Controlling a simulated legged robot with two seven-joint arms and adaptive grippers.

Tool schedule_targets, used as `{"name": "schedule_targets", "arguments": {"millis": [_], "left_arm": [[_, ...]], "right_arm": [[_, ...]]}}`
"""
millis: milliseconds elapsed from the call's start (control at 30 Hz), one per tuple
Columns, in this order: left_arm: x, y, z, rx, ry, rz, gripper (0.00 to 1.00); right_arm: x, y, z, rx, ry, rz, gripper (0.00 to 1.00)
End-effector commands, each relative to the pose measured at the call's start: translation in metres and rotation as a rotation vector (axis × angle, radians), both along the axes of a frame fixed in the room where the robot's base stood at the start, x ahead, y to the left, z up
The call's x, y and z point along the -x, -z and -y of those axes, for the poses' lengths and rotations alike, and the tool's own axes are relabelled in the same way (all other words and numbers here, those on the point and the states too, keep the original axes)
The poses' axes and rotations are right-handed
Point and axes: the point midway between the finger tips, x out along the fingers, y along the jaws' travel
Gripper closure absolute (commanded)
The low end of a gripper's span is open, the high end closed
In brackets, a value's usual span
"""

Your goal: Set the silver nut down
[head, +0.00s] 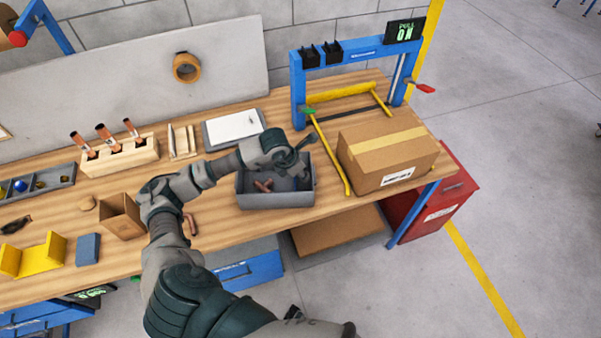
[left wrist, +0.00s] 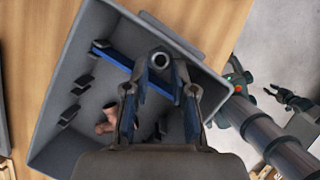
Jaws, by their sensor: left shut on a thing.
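The silver nut (left wrist: 161,60) is a small ring with a dark hole, between the fingertips of my left gripper (left wrist: 162,70) in the left wrist view. That gripper is shut on it, above the inside of a grey bin (left wrist: 52,140). In the head view my left gripper (head: 304,160) is over the right part of the bin (head: 275,201), and I cannot make out the nut there. A copper fitting (left wrist: 104,127) lies in the bin. My right gripper (left wrist: 290,98) shows small at the right of the left wrist view, its opening unclear.
A cardboard box (head: 388,155) stands right of the bin, beside a blue frame (head: 298,80) with a yellow lever. A white-topped tray (head: 233,128) lies behind the bin. A brown open box (head: 121,216) and a wooden tube rack (head: 118,157) are to the left.

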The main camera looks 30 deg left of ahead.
Motion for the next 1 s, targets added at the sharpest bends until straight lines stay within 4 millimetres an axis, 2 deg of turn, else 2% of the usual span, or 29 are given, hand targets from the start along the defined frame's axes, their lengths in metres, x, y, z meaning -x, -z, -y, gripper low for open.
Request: {"name": "schedule_targets", "arguments": {"millis": [67,167,367,600,767,800,867,900,1000], "left_arm": [[0.0,0.003,-0.002,0.0,-0.001,0.0,1.0],[0.0,0.003,-0.003,0.0,0.0,0.001,1.0],[0.0,0.007,-0.002,-0.001,0.0,0.0,1.0],[0.0,0.013,0.001,-0.003,-0.001,0.001,1.0],[0.0,0.014,0.001,-0.002,0.0,0.002,1.0],[0.0,0.014,0.001,-0.003,0.0,0.001,0.68],[0.0,0.014,0.0,-0.002,-0.001,0.001,0.53],[0.0,0.014,-0.001,-0.002,-0.001,0.001,0.5],[0.0,0.015,-0.002,-0.001,0.0,0.0,0.5]], "right_arm": [[-0.011,-0.001,0.005,0.005,0.001,0.018,0.65],[-0.016,-0.001,0.009,0.009,0.002,0.024,0.65],[-0.008,0.004,0.006,0.006,0.003,0.014,0.65],[0.002,0.011,-0.012,-0.014,0.004,-0.001,0.65],[0.002,0.012,-0.01,-0.012,0.002,-0.001,0.65],[0.001,0.012,-0.009,-0.01,0.001,0.0,0.65],[0.001,0.012,-0.006,-0.007,0.0,0.0,0.65],[0.0,0.012,-0.004,-0.005,0.001,0.001,0.65],[-0.001,0.012,0.0,-0.001,0.001,0.002,0.65]]}}
